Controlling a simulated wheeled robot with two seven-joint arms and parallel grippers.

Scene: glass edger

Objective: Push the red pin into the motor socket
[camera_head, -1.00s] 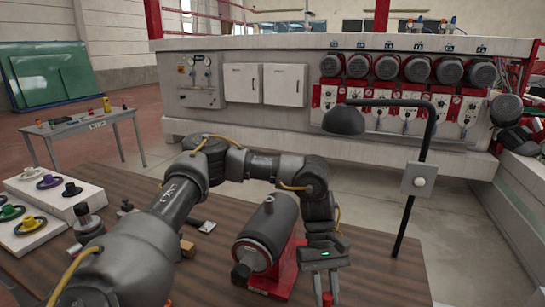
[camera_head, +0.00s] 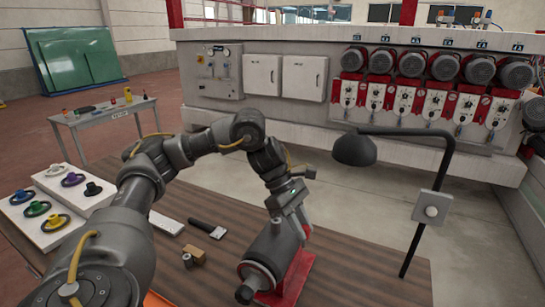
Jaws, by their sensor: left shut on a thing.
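The dark grey cylindrical motor (camera_head: 271,251) lies tilted on a red stand (camera_head: 297,277) on the brown table. My left gripper (camera_head: 280,220) points down at the motor's far upper end, touching it or just above it. Its jaws are shut on the red pin. The pin itself is hidden between the fingers and the motor, and so is the socket, so I cannot tell how deep the pin sits. My right gripper is out of view.
White boards with coloured round parts (camera_head: 56,220) lie at the left. A wooden block (camera_head: 196,256) and a black-handled tool (camera_head: 208,228) lie left of the motor. A black lamp (camera_head: 354,149) on a pole stands at the right.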

